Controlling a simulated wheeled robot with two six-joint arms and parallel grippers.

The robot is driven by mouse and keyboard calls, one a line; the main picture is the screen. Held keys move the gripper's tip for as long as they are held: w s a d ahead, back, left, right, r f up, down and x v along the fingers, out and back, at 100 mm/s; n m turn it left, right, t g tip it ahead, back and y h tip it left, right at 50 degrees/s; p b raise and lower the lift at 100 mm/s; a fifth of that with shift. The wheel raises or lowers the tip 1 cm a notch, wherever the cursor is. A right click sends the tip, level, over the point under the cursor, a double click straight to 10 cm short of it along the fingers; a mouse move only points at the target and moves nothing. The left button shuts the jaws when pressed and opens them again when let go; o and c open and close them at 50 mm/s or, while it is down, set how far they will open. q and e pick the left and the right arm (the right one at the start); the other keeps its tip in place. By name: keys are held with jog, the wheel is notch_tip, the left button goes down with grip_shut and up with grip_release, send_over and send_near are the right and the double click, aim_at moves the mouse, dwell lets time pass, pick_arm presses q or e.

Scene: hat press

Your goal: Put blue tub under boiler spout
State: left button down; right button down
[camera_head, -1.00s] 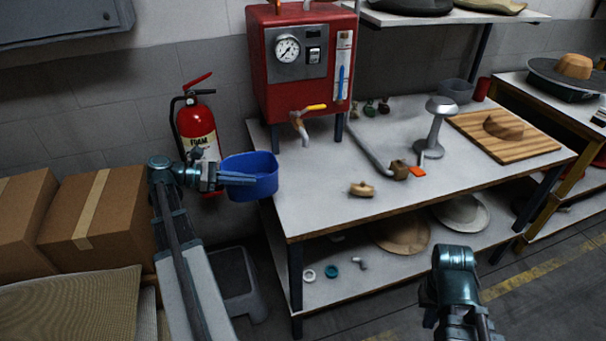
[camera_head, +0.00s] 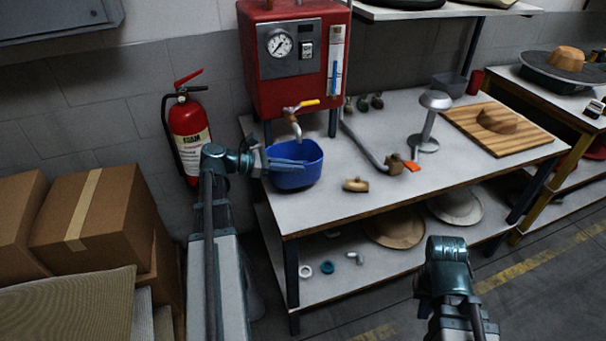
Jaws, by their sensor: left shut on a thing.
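The blue tub (camera_head: 296,176) is at the left part of the table, below the boiler spout (camera_head: 295,129). The spout's tip overlaps the tub's back rim in this view. I cannot tell if the tub touches the tabletop. My left gripper (camera_head: 268,161) is shut on the tub's left wall. The red boiler (camera_head: 264,85) stands on legs at the back of the table, with a yellow tap handle (camera_head: 309,103) above the spout. My right arm's wrist (camera_head: 446,270) shows in front of the table; its fingers are hidden.
The white tabletop (camera_head: 335,206) is clear in front of the tub. A wooden piece (camera_head: 355,185) and a bent pipe (camera_head: 370,153) lie to the right. A metal stand (camera_head: 427,130) and a wooden board (camera_head: 470,125) are further right. A fire extinguisher (camera_head: 188,135) is at the left.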

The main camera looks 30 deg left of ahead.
aim_at(301, 174)
pick_arm(q)
jog(key=shift+w+d, duration=1.05)
jog(key=shift+d, duration=0.05)
notch_tip(301, 174, down, 4)
jog(key=b, duration=0.3)
jog(key=shift+a+r+b, duration=0.15)
jog(key=shift+b, duration=0.25)
jog(key=shift+s+r, duration=0.1)
jog(key=c, duration=1.5)
grip_release()
jog(key=o, duration=0.5)
